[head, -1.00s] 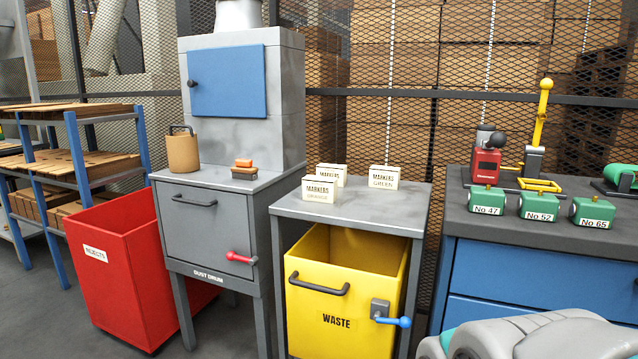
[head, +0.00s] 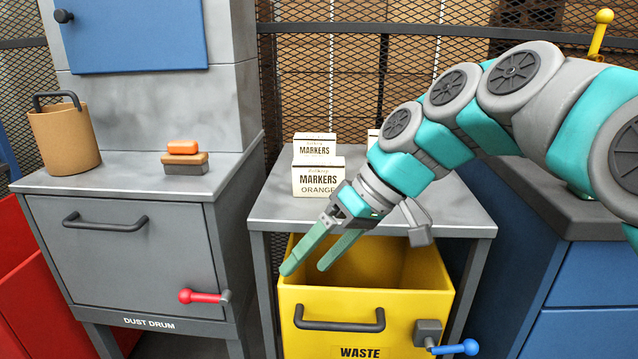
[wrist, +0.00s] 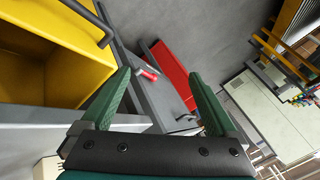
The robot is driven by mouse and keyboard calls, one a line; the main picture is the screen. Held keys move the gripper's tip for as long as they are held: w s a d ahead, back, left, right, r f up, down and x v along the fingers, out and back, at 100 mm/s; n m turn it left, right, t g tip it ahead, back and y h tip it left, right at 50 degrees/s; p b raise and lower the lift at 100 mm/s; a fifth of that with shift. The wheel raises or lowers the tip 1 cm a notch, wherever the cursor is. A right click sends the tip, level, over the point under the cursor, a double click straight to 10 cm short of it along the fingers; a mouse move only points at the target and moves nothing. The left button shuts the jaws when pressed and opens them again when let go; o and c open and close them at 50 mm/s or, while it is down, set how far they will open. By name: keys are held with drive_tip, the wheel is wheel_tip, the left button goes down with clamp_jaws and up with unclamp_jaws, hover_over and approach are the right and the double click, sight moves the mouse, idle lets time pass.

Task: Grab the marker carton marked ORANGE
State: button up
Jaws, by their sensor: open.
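The marker carton marked ORANGE (head: 317,178) is a small cream box standing upright at the front of the grey table (head: 455,205). A second MARKERS carton (head: 314,147) stands just behind it, its colour word hidden. A third carton (head: 372,137) is mostly hidden behind my arm. My gripper (head: 305,267) is open and empty, in front of the table and over the yellow waste bin, lower than the ORANGE carton and apart from it. In the wrist view my gripper (wrist: 160,92) has its green fingers wide apart with nothing between them.
The yellow waste bin (head: 365,322) with a black handle stands under the table. The grey dust drum cabinet (head: 130,255) on the left holds a brown bucket (head: 65,140) and an orange-topped block (head: 184,158). A blue cabinet (head: 580,290) stands at the right.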

sight(331, 161)
drive_tip(key=w+r+n+y+b, duration=0.2)
drive_tip(key=w+r+n+y, duration=0.3)
drive_tip(key=w+r, duration=0.65)
drive_tip(key=w+d+f+n, duration=0.1)
drive_tip(key=w+d, duration=0.1)
drive_tip(key=w, duration=0.1)
drive_tip(key=w+d+f+n+y, duration=0.1)
drive_tip(key=w+d, duration=0.1)
drive_tip(key=w, duration=0.1)
drive_tip(key=w+d+n+t, duration=0.1)
drive_tip(key=w+d, duration=0.2)
drive_tip(key=shift+w+f+n+y, duration=0.1)
drive_tip(key=shift+f+n+y, duration=0.2)
drive_tip(key=shift+f, duration=0.2)
drive_tip(key=shift+x, duration=3.85)
drive_tip(key=shift+c, duration=0.2)
clamp_jaws()
